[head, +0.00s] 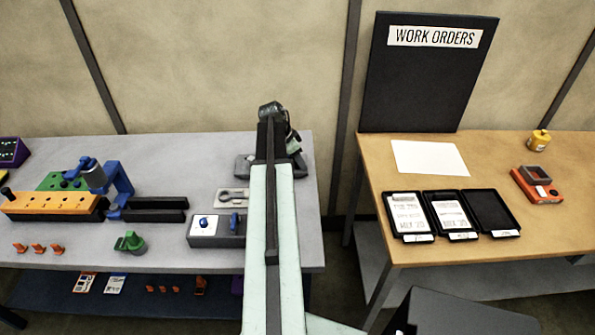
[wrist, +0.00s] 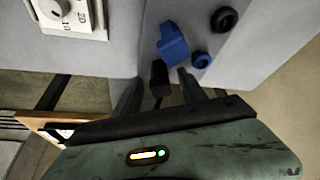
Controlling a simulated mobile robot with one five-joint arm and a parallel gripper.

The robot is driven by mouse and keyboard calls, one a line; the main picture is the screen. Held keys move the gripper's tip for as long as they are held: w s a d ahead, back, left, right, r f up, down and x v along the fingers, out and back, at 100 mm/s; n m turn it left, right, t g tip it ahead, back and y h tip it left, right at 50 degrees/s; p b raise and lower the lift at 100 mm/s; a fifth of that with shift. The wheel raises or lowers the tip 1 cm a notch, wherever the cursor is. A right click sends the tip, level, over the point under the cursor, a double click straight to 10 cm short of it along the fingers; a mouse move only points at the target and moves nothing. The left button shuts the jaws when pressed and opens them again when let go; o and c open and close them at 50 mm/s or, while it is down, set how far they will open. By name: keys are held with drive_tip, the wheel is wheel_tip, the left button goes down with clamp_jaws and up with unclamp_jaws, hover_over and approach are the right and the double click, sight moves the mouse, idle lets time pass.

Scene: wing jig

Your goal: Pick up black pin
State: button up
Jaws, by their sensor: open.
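My gripper (wrist: 160,88) is open, its two dark fingers apart in the wrist view. A short black piece (wrist: 160,73) shows between the fingers, beside a blue part (wrist: 173,44). It may be the black pin, but I cannot tell for sure, nor whether a finger touches it. In the head view my arm reaches over the right end of the grey bench, and its end (head: 271,112) hides what lies beneath. A small dark upright piece (head: 5,192) also shows at the far left, by the orange block (head: 52,203).
A wooden table (head: 560,215) with black trays (head: 491,211) stands right, across a gap. The wrist view shows a black ring (wrist: 224,19) and a blue ring (wrist: 201,60).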

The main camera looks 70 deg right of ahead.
drive_tip(key=shift+r, duration=0.1)
drive_tip(key=shift+c, duration=0.3)
clamp_jaws()
drive_tip(key=shift+r, duration=0.1)
drive_tip(key=shift+r+p, duration=0.3)
drive_tip(key=shift+p, duration=0.25)
wheel_tip(320, 180, up, 4)
drive_tip(key=p, duration=0.3)
drive_tip(key=shift+f+p, duration=0.25)
drive_tip(key=shift+p, duration=0.05)
drive_tip(key=w+a, duration=0.2)
drive_tip(key=a, duration=0.3)
drive_tip(key=w+a, duration=0.2)
drive_tip(key=a, duration=0.2)
drive_tip(key=w+a, duration=0.2)
drive_tip(key=a, duration=0.3)
drive_tip(key=shift+w+a+r+p, duration=0.2)
drive_tip(key=shift+a+r+p, duration=0.1)
drive_tip(key=shift+a+r, duration=0.05)
